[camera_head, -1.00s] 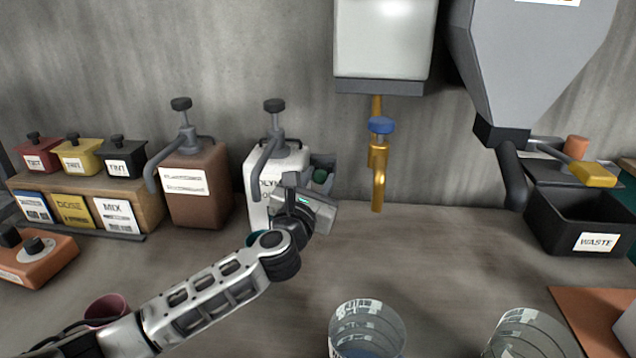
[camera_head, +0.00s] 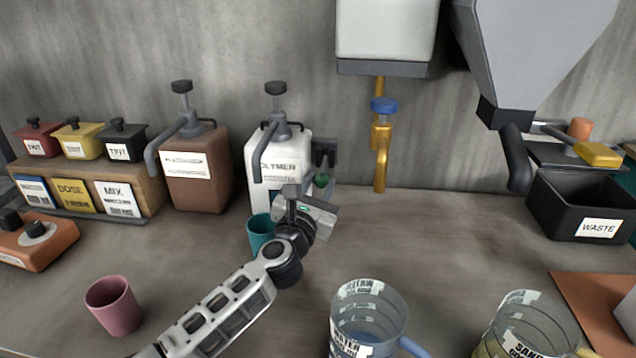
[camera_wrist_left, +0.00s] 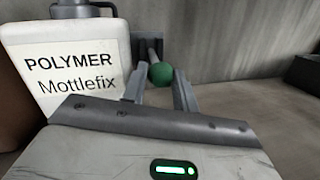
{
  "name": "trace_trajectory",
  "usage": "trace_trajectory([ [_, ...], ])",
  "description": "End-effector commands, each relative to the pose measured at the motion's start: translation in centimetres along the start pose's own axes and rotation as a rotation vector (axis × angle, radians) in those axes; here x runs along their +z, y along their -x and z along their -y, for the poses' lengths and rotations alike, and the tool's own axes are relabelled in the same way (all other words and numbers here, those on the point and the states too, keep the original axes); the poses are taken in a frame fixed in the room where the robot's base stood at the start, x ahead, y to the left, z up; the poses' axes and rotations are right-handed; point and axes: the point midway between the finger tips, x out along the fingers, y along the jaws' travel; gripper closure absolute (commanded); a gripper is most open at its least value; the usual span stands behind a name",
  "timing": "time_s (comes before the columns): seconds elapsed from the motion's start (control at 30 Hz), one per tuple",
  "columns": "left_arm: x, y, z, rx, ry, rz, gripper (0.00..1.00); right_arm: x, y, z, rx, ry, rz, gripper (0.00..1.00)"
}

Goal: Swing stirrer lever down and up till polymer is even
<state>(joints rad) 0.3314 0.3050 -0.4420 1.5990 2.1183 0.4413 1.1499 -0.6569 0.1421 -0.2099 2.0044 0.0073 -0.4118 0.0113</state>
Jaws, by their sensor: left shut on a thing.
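The white polymer jug (camera_head: 282,160) stands against the wall with a pump on top; its label fills the left of the left wrist view (camera_wrist_left: 68,75). On its right side is a dark bracket (camera_head: 324,150) with the stirrer lever, a short grey rod (camera_wrist_left: 153,50) ending in a green knob (camera_wrist_left: 161,73). The knob also shows in the head view (camera_head: 321,180). My left gripper (camera_wrist_left: 160,88) is shut on the green knob, with one finger on either side. The polymer inside the jug is hidden. My right gripper is out of view.
A teal cup (camera_head: 260,232) stands close left of my left gripper. A brown jug (camera_head: 195,180) stands left of the polymer jug. A pink cup (camera_head: 114,305) and a clear water jug (camera_head: 368,315) stand nearer.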

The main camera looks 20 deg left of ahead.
Motion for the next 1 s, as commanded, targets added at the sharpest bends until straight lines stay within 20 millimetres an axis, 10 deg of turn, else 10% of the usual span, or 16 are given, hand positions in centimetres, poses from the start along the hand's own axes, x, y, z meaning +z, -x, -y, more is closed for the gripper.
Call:
trace_trajectory([
  [0.33, -0.8, 0.2, 0.4, -0.007, 0.003, -0.016, 1.0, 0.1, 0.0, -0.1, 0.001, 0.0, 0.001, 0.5],
  [0.37, -0.8, 0.2, 0.4, -0.007, 0.003, -0.016, 0.66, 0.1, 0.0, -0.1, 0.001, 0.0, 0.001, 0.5],
  [0.4, -0.8, 0.2, 0.4, -0.007, 0.003, -0.015, 0.63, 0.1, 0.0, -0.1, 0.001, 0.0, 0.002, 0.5],
  [0.77, -0.4, 0.6, 0.1, -0.003, 0.001, -0.008, 0.63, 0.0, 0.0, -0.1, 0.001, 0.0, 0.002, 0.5],
  [1.0, -0.5, 5.0, 0.2, -0.005, 0.001, -0.009, 0.63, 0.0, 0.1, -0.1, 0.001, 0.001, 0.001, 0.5],
])
